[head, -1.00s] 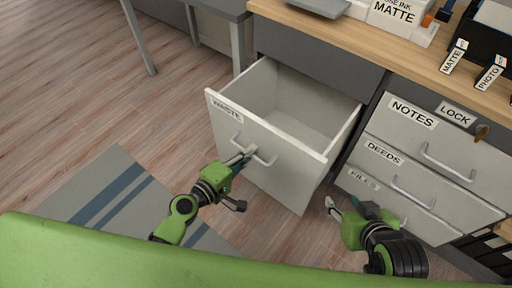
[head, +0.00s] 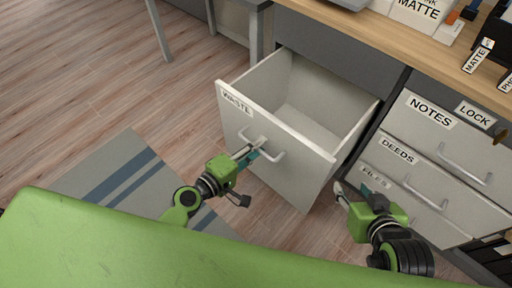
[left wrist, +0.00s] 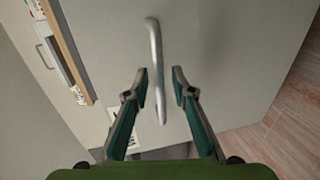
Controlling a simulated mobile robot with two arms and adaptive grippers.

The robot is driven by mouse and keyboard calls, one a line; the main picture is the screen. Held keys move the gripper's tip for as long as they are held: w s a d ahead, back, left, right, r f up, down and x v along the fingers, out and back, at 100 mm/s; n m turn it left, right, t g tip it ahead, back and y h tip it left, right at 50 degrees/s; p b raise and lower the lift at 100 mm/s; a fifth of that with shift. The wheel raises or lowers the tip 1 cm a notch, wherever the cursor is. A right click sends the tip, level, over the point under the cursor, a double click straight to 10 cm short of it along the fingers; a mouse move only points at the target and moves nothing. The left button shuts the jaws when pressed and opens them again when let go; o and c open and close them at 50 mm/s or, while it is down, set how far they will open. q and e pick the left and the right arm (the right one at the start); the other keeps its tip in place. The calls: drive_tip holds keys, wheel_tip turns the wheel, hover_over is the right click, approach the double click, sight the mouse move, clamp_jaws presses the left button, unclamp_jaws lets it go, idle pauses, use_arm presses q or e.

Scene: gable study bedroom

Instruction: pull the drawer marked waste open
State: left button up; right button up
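The drawer marked waste (head: 300,182) stands pulled far out of the desk unit, its empty-looking inside showing. Its label (head: 236,102) is at the upper left of the front. The bar handle (head: 277,157) is on the front; it also shows in the left wrist view (left wrist: 155,48). My left gripper (head: 258,148) is at the handle. In the left wrist view its two fingers (left wrist: 159,76) are apart, with the lower part of the handle between them and gaps on both sides. My right gripper (head: 351,187) looks open and empty, right of the waste drawer, before the files drawer.
Shut drawers marked notes (head: 460,147), deeds (head: 423,180) and files are to the right, with a lock (head: 500,135) beside the notes label. The desktop (head: 400,39) carries boxes and labelled items. A striped rug (head: 118,175) lies on the wooden floor at left, with free floor around it.

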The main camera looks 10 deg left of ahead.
use_arm(q)
drive_tip(key=v, duration=1.2)
idle(0.3)
